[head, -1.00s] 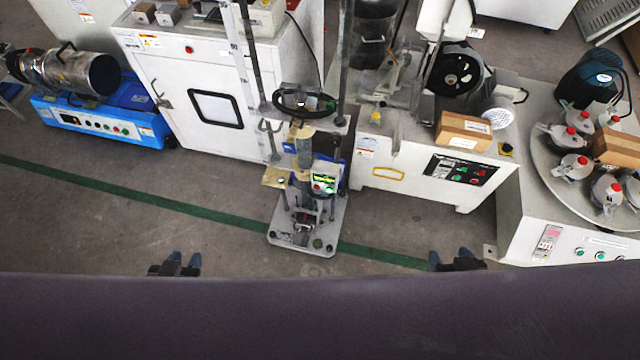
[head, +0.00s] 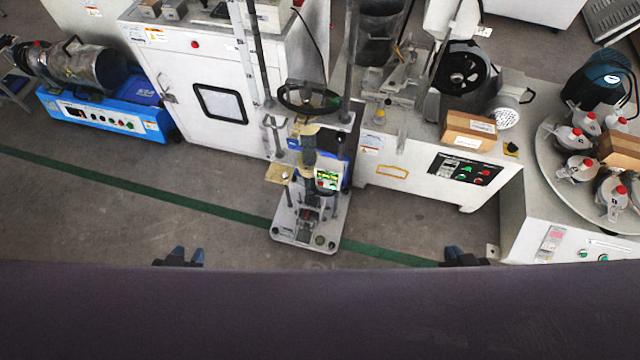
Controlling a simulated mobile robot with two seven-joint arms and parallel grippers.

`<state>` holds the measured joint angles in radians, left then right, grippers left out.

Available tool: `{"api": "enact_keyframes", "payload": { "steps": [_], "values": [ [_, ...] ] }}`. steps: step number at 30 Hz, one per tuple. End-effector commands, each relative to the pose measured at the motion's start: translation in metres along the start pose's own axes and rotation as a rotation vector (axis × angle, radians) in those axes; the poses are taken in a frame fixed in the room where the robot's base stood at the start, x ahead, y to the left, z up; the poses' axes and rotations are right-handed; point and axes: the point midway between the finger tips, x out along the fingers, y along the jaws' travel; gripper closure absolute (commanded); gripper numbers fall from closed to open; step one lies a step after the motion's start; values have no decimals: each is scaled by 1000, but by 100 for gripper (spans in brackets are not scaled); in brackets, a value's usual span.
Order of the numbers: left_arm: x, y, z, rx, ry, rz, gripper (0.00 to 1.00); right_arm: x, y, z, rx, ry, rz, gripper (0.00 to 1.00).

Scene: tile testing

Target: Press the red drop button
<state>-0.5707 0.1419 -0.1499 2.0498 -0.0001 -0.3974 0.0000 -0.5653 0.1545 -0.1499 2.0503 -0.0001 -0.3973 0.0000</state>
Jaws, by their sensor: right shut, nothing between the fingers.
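A tall test machine with a black handwheel (head: 307,98) and a pale base plate (head: 290,236) stands on the floor in the middle of the head view. A small control box with a lit green screen (head: 327,180) sits on it. Small coloured spots show on the box, too small to tell which is the red drop button. My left gripper (head: 187,256) is low on the left, its fingers apart and empty. My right gripper (head: 455,256) is low on the right, shut and empty. Both are well apart from the machine.
A white cabinet (head: 215,130) stands behind left, with a blue machine (head: 110,118) beyond it. A white bench (head: 400,165) with a brown box (head: 468,131) and a round turntable (head: 560,190) with several flasks are on the right. The floor around the base plate is clear.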

Motion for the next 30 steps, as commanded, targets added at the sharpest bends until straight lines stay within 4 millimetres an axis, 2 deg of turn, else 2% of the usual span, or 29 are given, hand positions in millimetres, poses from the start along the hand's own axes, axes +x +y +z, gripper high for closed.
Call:
{"api": "enact_keyframes", "payload": {
  "steps": [16,30],
  "values": [
    [0,-1,0,5,-1,1,66,-4,-3,6,19,-13,4,100],
    [-1,-2,1,7,-2,1,66,-2,-1,3,7,-6,1,100]
  ]
}}
